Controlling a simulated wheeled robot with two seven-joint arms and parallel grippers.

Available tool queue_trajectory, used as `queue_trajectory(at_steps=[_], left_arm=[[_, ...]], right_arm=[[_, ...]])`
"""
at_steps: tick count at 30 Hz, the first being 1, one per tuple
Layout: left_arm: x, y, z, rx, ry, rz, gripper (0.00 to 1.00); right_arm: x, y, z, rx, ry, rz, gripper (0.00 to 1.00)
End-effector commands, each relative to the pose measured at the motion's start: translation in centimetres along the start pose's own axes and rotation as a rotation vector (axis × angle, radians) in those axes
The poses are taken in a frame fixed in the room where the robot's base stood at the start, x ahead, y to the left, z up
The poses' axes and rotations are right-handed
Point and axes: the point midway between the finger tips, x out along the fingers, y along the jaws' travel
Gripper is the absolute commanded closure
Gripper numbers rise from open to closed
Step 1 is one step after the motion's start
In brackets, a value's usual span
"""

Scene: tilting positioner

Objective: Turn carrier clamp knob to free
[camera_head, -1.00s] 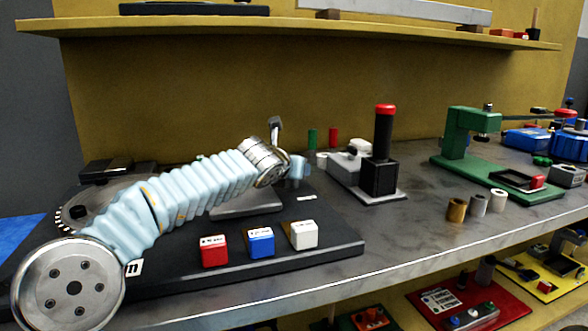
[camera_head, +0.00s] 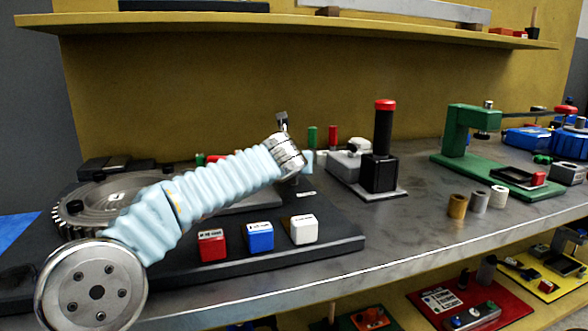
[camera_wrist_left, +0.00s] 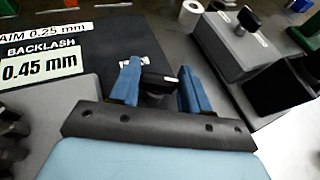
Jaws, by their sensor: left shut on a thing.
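In the left wrist view a dark knob with a pale mark on its top (camera_wrist_left: 158,80) sits between the two blue fingers of my left gripper (camera_wrist_left: 158,88). The fingers are shut on it, one on each side. What is under the knob is hidden by the gripper body. In the head view my left gripper (camera_head: 306,163) is mostly hidden behind its wrist, over the right end of the dark base plate (camera_head: 340,245). The knob cannot be made out there. My right gripper is not in view.
A large grey gear (camera_head: 82,207) lies left, behind my arm. Red (camera_head: 212,246), blue (camera_head: 260,236) and white (camera_head: 304,230) blocks stand along the plate's front. A black post with a red top (camera_head: 382,150) stands right. Label cards (camera_wrist_left: 42,66) lie left in the wrist view.

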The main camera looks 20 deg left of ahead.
Motion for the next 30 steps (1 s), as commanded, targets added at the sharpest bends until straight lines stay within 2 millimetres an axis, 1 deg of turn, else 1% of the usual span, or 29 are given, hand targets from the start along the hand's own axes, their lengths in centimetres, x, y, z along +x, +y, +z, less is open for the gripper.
queue_trajectory(at_steps=[5,15,22,30], left_arm=[[0.0,-0.2,0.3,-0.052,-0.004,0.129,0.84],[0.0,-0.1,0.4,-0.137,-0.005,0.334,0.84],[0.0,-0.1,0.3,-0.166,-0.005,0.406,0.84],[0.0,0.0,0.3,-0.176,-0.006,0.426,0.84]], right_arm=[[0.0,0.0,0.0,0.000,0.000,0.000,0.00],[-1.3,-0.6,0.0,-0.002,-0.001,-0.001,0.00],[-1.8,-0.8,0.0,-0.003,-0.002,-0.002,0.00],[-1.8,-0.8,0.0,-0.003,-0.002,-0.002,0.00]])
